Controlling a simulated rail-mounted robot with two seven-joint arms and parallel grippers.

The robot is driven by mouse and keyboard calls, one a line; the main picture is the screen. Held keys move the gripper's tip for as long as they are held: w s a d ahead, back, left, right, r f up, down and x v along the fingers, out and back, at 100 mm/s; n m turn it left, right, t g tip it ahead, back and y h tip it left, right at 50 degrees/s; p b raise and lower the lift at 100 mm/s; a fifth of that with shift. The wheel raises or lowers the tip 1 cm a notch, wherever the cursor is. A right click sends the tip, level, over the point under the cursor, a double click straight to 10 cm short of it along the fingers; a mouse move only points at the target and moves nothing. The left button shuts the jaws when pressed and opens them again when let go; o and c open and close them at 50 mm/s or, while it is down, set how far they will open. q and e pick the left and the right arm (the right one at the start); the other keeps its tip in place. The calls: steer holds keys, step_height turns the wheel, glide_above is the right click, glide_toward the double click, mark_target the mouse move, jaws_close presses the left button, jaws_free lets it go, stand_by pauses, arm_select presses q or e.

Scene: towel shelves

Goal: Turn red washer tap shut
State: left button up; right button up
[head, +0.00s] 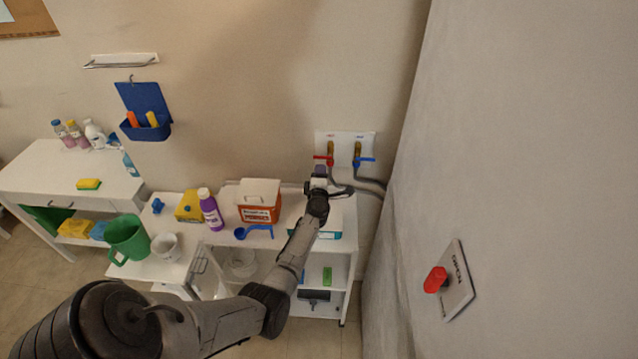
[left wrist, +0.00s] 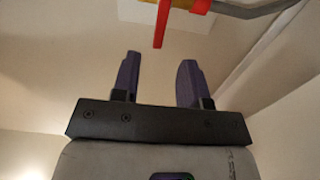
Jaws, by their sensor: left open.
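The red tap handle (head: 323,159) sits on a brass valve on a white wall plate (head: 345,137), left of the blue tap handle (head: 364,161). My left gripper (head: 320,169) is raised just below the red handle and partly overlaps it in the head view. In the left wrist view the gripper (left wrist: 157,65) is open and empty, with two purple fingers apart. The red handle (left wrist: 161,24) hangs beyond the fingertips, in line with the gap between them, and looks apart from both. My right gripper is not in view.
A white shelf unit stands below, carrying an orange-and-white box (head: 259,202), a purple bottle (head: 210,210) and a blue scoop (head: 254,231). Grey hoses (head: 372,187) run from the taps. A wall at right bears a red knob (head: 435,279) on a plate marked OPEN.

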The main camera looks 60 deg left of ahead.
arm_select(q)
steer(key=p+v, duration=0.1)
steer(key=v, duration=0.5)
steer(key=shift+s, duration=0.2)
steer(key=shift+d, duration=0.1)
stand_by(0.3)
